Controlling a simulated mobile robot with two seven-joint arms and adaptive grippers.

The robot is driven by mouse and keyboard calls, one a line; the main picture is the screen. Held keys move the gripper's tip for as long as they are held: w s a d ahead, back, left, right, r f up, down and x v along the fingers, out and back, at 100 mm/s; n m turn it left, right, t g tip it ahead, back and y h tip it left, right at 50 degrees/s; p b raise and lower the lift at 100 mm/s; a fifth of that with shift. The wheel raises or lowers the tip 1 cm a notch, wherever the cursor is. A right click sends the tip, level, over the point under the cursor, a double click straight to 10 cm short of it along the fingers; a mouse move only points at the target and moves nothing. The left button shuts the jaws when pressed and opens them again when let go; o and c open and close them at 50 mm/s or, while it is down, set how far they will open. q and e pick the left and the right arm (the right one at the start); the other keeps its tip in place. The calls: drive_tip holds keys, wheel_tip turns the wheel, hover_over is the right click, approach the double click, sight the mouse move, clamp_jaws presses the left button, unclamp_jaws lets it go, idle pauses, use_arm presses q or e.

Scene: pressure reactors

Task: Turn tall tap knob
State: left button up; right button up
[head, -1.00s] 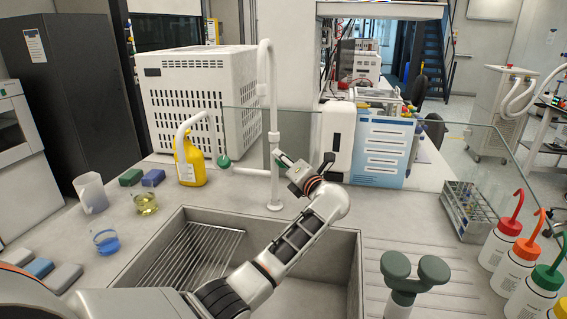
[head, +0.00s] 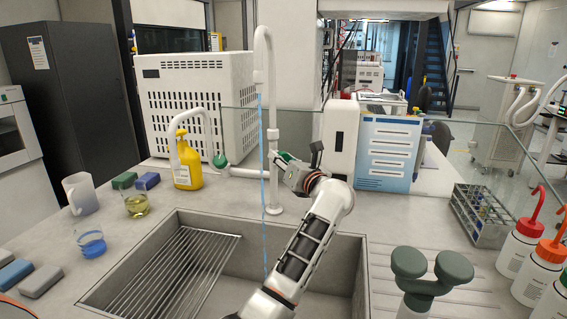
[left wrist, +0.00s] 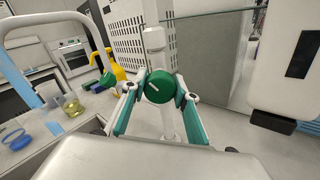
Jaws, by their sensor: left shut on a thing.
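The tall white tap (head: 263,80) stands behind the sink, its spout curving over at the top. A thin blue stream of water (head: 262,190) falls from its spout into the sink. The tap's round green knob (left wrist: 160,87) has a white mark, which slants in the left wrist view. My left gripper (head: 281,162) is at the tap's column. In the left wrist view its teal fingers are closed on both sides of the knob. In the head view the gripper mostly hides this knob. My right gripper is not in view.
A shorter side spout with another green knob (head: 220,161) stands left of the column, by a yellow bottle (head: 187,165). Beakers stand left of the sink (head: 330,237). A twin green-headed fixture (head: 432,270), a tube rack (head: 482,215) and wash bottles (head: 518,245) are on the right.

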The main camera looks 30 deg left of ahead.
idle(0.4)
use_arm(q)
drive_tip(key=o, duration=1.1)
wheel_tip(320, 180, up, 10)
drive_tip(key=shift+r, duration=0.1)
